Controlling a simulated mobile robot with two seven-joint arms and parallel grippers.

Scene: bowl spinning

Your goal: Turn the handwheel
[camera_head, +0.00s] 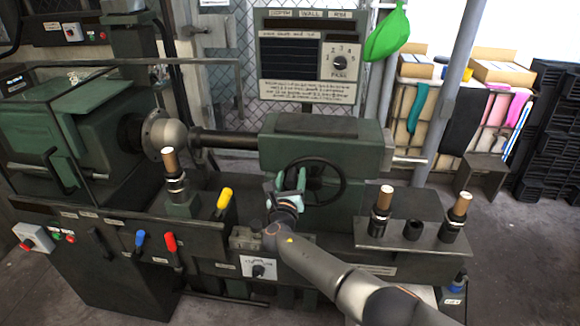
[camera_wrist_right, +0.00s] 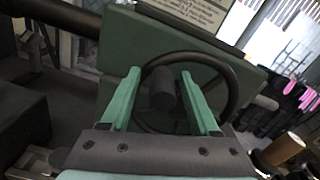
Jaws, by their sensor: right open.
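The handwheel (camera_head: 343,181) is a dark spoked ring on the front of the green tailstock housing (camera_head: 300,150). It also shows in the right wrist view (camera_wrist_right: 236,88), with a dark cylindrical knob (camera_wrist_right: 162,88) in front of its left part. My right gripper (camera_head: 290,180) is in front of the left side of the wheel. In the wrist view its two green fingers (camera_wrist_right: 160,85) are open, one on each side of the knob. I cannot tell whether they touch it. My left gripper is not in view.
A green lathe holds a rounded metal chuck (camera_head: 163,135) at left. Blue (camera_head: 140,240), red (camera_head: 171,243) and yellow (camera_head: 224,198) levers stand along its front. A shelf (camera_head: 420,238) with wooden-handled tools lies to the right. A sign panel (camera_head: 305,55) rises behind the wheel.

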